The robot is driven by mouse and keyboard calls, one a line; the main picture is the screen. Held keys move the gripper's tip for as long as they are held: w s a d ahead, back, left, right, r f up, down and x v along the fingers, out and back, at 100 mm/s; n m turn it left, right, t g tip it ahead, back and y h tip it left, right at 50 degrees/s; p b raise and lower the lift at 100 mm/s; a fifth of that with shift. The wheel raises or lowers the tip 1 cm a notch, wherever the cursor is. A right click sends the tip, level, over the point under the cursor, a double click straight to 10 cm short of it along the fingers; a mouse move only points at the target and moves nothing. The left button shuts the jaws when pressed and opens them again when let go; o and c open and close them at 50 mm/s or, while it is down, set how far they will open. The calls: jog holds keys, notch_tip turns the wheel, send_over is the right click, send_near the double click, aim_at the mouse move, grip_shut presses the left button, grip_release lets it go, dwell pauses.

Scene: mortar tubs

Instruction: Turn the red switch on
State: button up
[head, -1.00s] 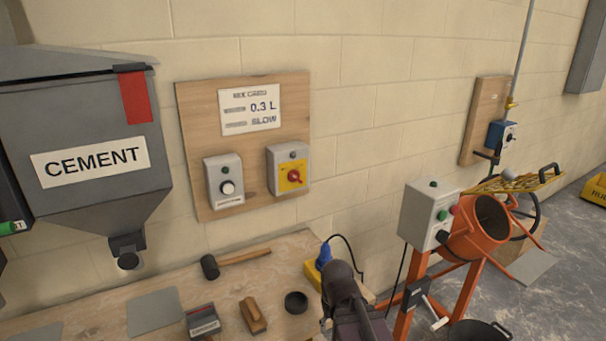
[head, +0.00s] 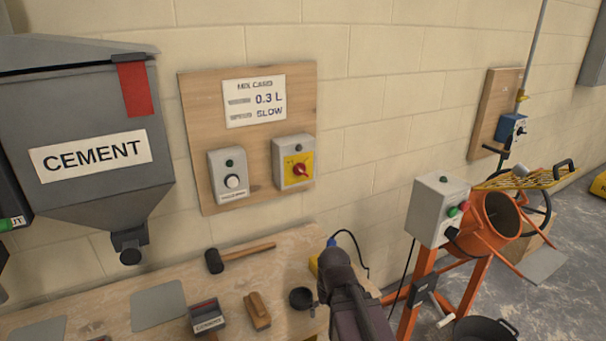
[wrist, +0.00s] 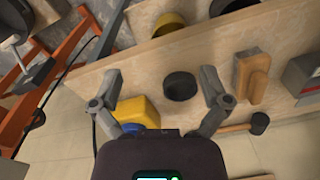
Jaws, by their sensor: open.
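The red switch (head: 300,170) is a red rotary knob on a yellow plate, on the front of a grey box fixed to a wooden wall board (head: 195,115). A small dark lamp sits above the knob. The knob is too small to read its setting for certain. My arm rises at the bottom of the head view, below and right of the switch and apart from it; my fingertips are not clear there. In the wrist view my gripper (wrist: 161,75) is open and empty, its fingers spread above the bench. The switch is not in the wrist view.
A second grey box with a white knob (head: 232,182) is left of the switch. A grey cement hopper (head: 95,105) hangs further left. The bench below holds a mallet (head: 214,261), a wooden float (head: 257,310) and a black round piece (wrist: 180,85). An orange mixer (head: 470,240) stands right.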

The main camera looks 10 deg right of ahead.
jog(key=w+a+r+n+t+y, duration=0.1)
jog(key=w+a+t+y, duration=0.1)
jog(key=w, duration=0.3)
jog(key=w+a+r+t+y, duration=0.2)
jog(key=w, duration=0.3)
jog(key=m+t+y, duration=0.1)
jog(key=m+t, duration=0.6)
jog(key=t, duration=0.6)
send_near(304, 173)
jog(key=v, duration=0.4)
jog(key=shift+w+r+p, duration=0.1)
jog(key=shift+w+p, duration=0.05)
jog(key=shift+p, duration=0.15)
jog(key=shift+w, duration=0.1)
jog(key=x, duration=1.3)
jog(key=shift+w+a, duration=0.2)
jog(key=shift+w, duration=0.1)
jog(key=shift+c, duration=0.2)
